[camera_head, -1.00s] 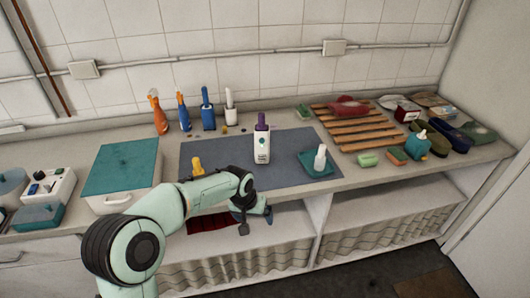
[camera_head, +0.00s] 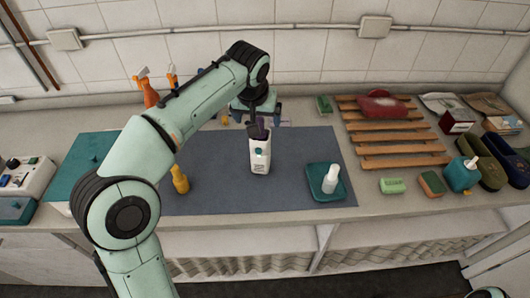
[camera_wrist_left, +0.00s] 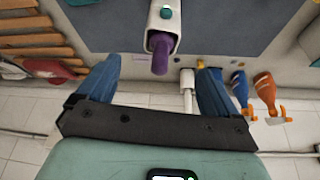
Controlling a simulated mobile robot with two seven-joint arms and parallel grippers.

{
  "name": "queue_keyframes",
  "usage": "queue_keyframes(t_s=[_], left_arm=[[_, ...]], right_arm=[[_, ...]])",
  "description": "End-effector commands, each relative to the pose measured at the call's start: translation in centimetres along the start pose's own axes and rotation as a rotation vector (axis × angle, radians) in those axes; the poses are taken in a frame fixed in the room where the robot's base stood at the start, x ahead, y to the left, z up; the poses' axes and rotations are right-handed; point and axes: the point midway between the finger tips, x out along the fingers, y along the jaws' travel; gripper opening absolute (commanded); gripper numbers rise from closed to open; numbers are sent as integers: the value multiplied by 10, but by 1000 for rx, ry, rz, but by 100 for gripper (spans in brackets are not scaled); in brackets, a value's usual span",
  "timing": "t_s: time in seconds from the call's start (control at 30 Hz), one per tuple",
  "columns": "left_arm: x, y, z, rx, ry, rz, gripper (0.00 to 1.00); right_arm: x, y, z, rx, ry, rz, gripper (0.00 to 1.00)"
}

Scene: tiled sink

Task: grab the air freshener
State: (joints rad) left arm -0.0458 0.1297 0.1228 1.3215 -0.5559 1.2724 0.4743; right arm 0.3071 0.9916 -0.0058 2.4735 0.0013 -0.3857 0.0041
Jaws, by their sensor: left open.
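A white bottle with a purple cap (camera_head: 260,155), which looks like the air freshener, stands upright on the grey-blue mat (camera_head: 215,190). In the left wrist view its white body and purple cap (camera_wrist_left: 161,58) show at top centre, between the lines of the fingers. My left gripper (camera_head: 258,117) is open and empty, just behind and above the bottle's cap. In the left wrist view both blue fingers (camera_wrist_left: 158,70) are spread apart. My right gripper is not in view.
A yellow bottle (camera_head: 180,180) stands left of the white bottle. Orange (camera_head: 148,92) and blue spray bottles stand behind my arm. A slatted wooden rack (camera_head: 400,150) lies further right.

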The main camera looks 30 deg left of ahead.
Motion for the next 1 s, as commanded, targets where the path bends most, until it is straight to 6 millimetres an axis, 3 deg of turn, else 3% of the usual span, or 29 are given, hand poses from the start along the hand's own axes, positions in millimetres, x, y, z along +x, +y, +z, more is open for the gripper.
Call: queue_keyframes(t_s=[0.1, 0.3, 0.47, 0.8, 1.0], left_arm=[[29, -1, 3, 0, -7, -3, 94], [58, -1, 2, 0, -4, -2, 94], [67, -1, 1, 0, -3, -1, 94], [112, -2, 2, 0, -4, 0, 94], [116, -2, 2, 0, -1, 1, 94]], right_arm=[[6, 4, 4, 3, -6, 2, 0], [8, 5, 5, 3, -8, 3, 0], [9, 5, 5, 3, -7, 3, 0], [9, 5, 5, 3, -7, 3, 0], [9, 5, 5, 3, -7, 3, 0]])
